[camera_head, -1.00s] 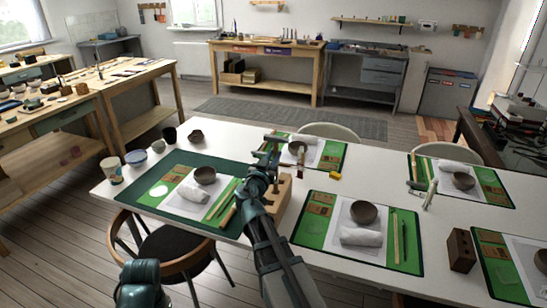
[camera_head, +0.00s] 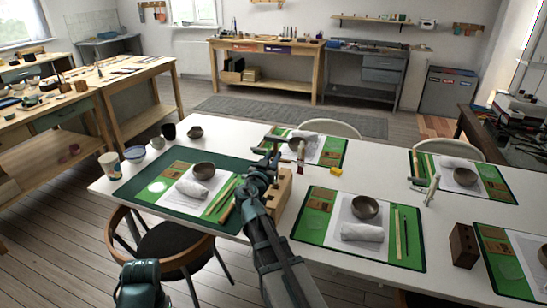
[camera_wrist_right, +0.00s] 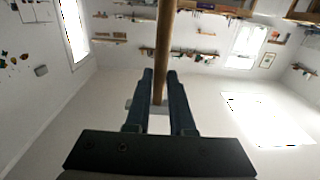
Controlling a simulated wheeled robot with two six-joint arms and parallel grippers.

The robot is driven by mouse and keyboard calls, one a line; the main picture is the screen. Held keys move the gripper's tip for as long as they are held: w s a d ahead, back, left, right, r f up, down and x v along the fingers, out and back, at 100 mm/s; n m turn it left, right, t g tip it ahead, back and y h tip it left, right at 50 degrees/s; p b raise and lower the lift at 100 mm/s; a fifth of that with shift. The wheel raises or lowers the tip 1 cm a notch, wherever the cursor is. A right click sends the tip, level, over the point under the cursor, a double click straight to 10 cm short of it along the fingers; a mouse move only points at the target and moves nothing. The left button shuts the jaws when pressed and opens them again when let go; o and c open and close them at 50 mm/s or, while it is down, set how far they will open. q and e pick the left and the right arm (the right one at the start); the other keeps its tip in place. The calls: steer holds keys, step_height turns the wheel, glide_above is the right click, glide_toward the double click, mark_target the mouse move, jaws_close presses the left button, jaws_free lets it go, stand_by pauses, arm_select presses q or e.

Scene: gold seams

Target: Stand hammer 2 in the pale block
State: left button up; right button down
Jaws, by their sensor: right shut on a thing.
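My right gripper (camera_head: 268,162) is above and just left of the pale block (camera_head: 284,190), near the middle of the white table. In the right wrist view my right gripper (camera_wrist_right: 160,76) is shut on a long wooden handle (camera_wrist_right: 163,45), which I take to be hammer 2; its head is not clear there. In the head view my gripper and arm hide most of the held tool. The pale block stands upright on the table, partly behind my right forearm. My left gripper is out of view; only part of my left arm shows at the bottom.
A green mat with a bowl (camera_head: 203,171) and towel lies left of the block. Another mat with a bowl (camera_head: 365,207) lies right. A dark brown block (camera_head: 463,246) stands farther right. A yellow piece (camera_head: 336,171) and cups (camera_head: 109,165) are also on the table.

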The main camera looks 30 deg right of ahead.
steer(key=shift+f, duration=0.3)
steer(key=c, duration=0.7)
jaws_free()
steer(key=v, duration=0.9)
stand_by(0.6)
steer(key=shift+r, duration=0.1)
